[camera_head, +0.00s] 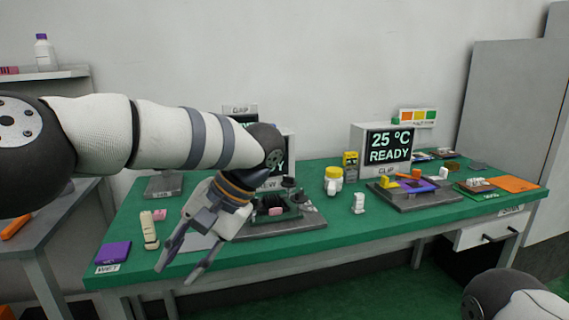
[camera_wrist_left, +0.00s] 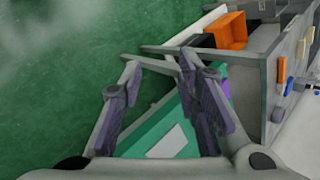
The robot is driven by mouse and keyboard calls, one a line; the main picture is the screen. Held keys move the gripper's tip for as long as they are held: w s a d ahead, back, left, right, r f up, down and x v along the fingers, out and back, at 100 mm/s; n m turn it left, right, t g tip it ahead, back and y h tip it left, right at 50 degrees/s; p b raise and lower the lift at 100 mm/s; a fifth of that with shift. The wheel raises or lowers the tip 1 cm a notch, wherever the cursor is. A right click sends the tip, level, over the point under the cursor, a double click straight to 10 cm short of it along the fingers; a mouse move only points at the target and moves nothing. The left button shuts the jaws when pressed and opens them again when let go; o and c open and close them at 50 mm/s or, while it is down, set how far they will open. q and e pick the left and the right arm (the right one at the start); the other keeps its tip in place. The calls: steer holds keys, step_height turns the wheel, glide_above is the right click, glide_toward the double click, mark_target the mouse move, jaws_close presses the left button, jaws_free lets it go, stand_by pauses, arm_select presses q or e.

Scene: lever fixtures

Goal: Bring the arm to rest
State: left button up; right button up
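My left arm (camera_head: 190,138) reaches in from the left across the head view. My left gripper (camera_head: 178,272) hangs over the front left edge of the green table (camera_head: 310,250), pointing down. Its two fingers are spread apart with nothing between them. In the left wrist view the open fingers (camera_wrist_left: 165,80) show above the green floor and the table edge. At the lower right of the head view a part of my right arm (camera_head: 510,298) shows; its gripper is out of view.
A dark fixture (camera_head: 300,220) with a pink piece stands beside my left gripper. A purple block (camera_head: 114,252) and a cream bottle (camera_head: 149,230) stand to its left. A second fixture (camera_head: 420,200) sits in front of a display (camera_head: 390,146) reading 25 °C READY. A drawer (camera_head: 490,232) is under the right end.

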arm_select(q)
steer(key=w+a+f+n+t+y, duration=0.1)
steer(key=w+a+f+t+y, duration=0.15)
steer(key=a+f, duration=0.2)
steer(key=w+a+f+t+y, duration=0.1)
steer(key=w+a+f+t, duration=0.15)
steer(key=f, duration=0.35)
steer(key=s+f+m+t+h+p, duration=0.1)
steer(key=s+f+t+h, duration=0.15)
steer(key=s+f, duration=0.5)
steer(key=s+f+m+t+h, duration=0.1)
steer(key=s+f+h, duration=0.25)
steer(key=f, duration=0.65)
steer(key=s+f+n+g+h, duration=0.1)
steer(key=s+g, duration=0.3)
steer(key=s, duration=1.3)
steer(key=s+f+n+g+h, duration=0.2)
steer(key=s+g, duration=0.3)
steer(key=s, duration=1.2)
steer(key=shift+d+h, duration=0.25)
steer(key=shift+h, duration=0.5)
arm_select(e)
steer(key=shift+w+r+t, duration=0.4)
steer(key=shift+w+r, duration=0.55)
steer(key=shift+w, duration=0.3)
